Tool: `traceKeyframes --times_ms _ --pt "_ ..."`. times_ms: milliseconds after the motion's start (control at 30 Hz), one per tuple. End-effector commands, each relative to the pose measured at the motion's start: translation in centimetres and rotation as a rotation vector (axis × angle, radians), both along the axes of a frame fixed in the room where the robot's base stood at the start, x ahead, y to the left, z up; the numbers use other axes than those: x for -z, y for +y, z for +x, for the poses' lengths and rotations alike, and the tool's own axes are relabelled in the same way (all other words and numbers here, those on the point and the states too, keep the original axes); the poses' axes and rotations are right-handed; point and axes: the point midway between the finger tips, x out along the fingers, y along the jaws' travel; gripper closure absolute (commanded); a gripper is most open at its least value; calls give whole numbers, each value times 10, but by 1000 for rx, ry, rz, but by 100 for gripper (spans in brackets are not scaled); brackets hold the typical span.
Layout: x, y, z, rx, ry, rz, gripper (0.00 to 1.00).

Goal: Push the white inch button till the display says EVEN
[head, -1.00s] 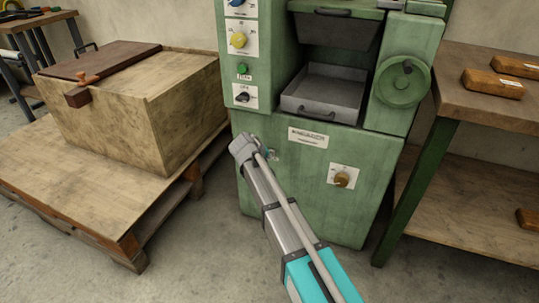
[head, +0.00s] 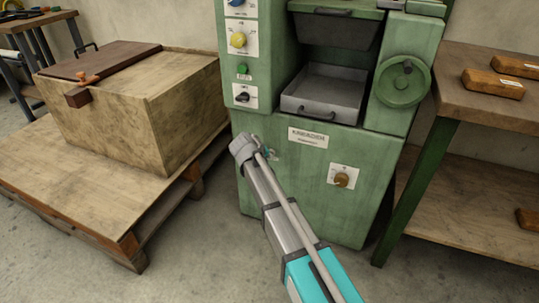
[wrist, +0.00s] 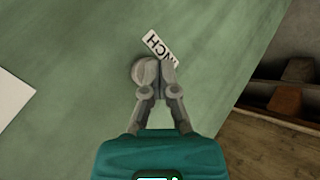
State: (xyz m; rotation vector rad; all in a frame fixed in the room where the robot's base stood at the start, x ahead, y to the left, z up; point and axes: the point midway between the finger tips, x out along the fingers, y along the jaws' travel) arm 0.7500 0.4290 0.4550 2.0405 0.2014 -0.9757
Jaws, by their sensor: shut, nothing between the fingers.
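In the wrist view my gripper (wrist: 158,68) is shut and empty, with its fingertips at the green machine front. A round pale grey button (wrist: 139,72) shows partly from behind the left fingertip. A white label (wrist: 158,44) reading "INCH" lies just beyond the tips, partly covered. I cannot tell from this angle whether the fingertips touch the button or whether it is pressed in. In the head view my arm reaches to the machine's lower front and hides the button. No readable display shows in either view.
The green machine (head: 310,185) carries a brown knob (head: 341,180), a handwheel (head: 403,82) and a grey tray (head: 322,95). A pallet with a wooden crate (head: 130,110) stands left. A workbench (head: 480,110) stands right. Bare floor lies in front.

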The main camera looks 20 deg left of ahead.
Motion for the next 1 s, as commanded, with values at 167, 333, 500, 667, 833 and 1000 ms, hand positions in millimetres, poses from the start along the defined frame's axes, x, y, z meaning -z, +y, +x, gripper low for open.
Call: traceKeyframes --times_ms 167,333,500,667,833,1000 --pt "0 0 -8 -1 0 -1 100" --pt "0 1 -14 0 0 0 100" --pt "0 1 -16 1 1 0 100" --pt "0 1 -16 1 1 0 100" --pt "0 1 -17 0 0 0 100" --pt "0 1 -25 0 0 0 100"
